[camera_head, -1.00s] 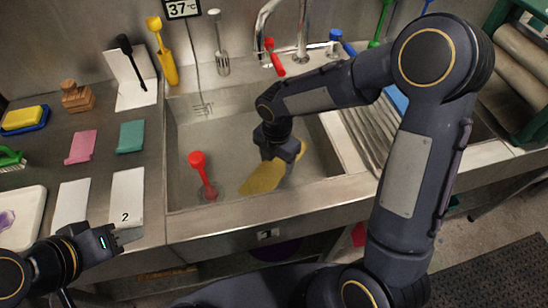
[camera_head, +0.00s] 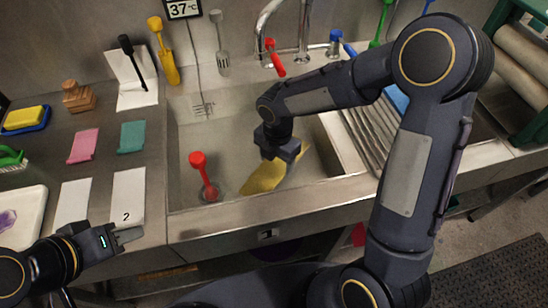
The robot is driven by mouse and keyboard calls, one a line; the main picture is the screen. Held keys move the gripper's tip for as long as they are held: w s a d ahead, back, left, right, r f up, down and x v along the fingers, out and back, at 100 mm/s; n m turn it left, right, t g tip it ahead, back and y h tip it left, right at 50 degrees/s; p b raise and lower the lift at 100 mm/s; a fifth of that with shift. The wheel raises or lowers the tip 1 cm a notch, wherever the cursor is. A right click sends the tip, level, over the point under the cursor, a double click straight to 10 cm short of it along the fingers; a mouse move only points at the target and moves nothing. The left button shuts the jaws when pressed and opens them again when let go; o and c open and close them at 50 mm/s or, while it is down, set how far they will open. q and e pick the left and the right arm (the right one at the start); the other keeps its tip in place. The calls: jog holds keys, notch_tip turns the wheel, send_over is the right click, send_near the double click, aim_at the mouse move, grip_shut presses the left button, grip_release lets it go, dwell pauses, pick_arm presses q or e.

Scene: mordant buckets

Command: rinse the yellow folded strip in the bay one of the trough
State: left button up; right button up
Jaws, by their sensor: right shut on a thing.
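The yellow folded strip (camera_head: 264,178) is inside the steel trough (camera_head: 190,128), low in the basin near its front wall. My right gripper (camera_head: 283,156) reaches down into the trough and is shut on the strip, with yellow showing on both sides of the jaws. How deep the strip sits, and whether it touches the bottom, I cannot tell. My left gripper (camera_head: 126,238) is at the counter's front edge, near the white card marked 2 (camera_head: 127,200). It looks empty; its fingertips are too small to read.
A red-handled plug (camera_head: 203,175) stands in the trough left of the strip. The faucet (camera_head: 303,35) with a red lever (camera_head: 275,58) is behind. Pink (camera_head: 84,146) and teal (camera_head: 132,137) strips lie on the left counter. A ribbed drainboard (camera_head: 372,135) is at the right.

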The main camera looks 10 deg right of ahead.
jog(key=shift+w+a, duration=0.6)
jog(key=shift+a, duration=0.05)
notch_tip(320, 180, up, 11)
jog(key=p, duration=0.9)
dwell(2.9)
notch_tip(320, 180, up, 5)
jog(key=p, duration=0.4)
jog(key=shift+f, duration=0.1)
